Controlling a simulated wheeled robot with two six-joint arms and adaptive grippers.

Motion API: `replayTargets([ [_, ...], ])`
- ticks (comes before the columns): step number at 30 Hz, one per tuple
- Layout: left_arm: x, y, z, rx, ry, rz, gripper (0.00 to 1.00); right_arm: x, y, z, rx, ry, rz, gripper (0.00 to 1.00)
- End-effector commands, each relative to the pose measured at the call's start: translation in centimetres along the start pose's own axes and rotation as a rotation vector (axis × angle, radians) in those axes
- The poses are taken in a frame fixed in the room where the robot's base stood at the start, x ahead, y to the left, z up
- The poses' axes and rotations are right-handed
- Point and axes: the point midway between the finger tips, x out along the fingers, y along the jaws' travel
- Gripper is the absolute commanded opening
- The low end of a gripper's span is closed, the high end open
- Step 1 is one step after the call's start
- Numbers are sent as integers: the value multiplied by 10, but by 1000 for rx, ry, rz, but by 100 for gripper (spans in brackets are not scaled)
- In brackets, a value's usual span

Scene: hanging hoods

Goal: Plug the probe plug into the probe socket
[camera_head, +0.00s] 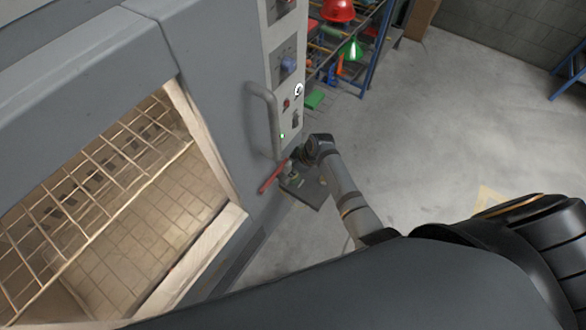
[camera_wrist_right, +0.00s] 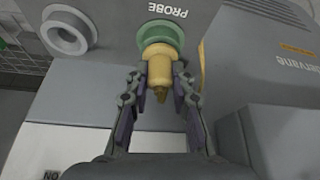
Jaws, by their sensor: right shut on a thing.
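In the right wrist view, the probe plug (camera_wrist_right: 158,66) is a yellow stepped cylinder with a darker brownish tip toward me. The probe socket (camera_wrist_right: 161,36) is a green ring under the upside-down label PROBE. The plug's far end meets the ring and is in line with it; how deep it sits I cannot tell. My right gripper (camera_wrist_right: 159,84) is shut on the plug, a finger on each side. In the head view, my right gripper (camera_head: 298,160) is small beside the oven's control panel, and the plug and socket cannot be made out. My left gripper is not in view.
A pale round ring fitting (camera_wrist_right: 68,31) is left of the socket. A grey block (camera_wrist_right: 283,138) stands at right. In the head view, a door handle (camera_head: 266,118) and a red bar (camera_head: 272,177) are close to my right gripper. Open floor (camera_head: 440,120) lies right.

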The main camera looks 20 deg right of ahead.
Motion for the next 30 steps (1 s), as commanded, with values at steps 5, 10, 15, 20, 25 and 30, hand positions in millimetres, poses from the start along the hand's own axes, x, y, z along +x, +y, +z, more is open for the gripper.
replayTargets([
  [5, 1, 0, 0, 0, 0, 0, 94, 1, 0, 0, 0, 0, 0, 35],
  [10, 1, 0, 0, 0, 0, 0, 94, 1, 0, 0, 0, 0, 0, 49],
  [15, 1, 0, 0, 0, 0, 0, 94, 1, 0, 1, 0, -1, 0, 49],
  [20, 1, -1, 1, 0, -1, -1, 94, -7, 1, 1, -1, 0, 1, 49],
  [25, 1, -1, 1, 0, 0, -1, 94, -44, 2, 1, -2, 1, 5, 49],
  [30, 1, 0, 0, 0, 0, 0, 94, -85, 1, 1, -3, 0, 4, 49],
])
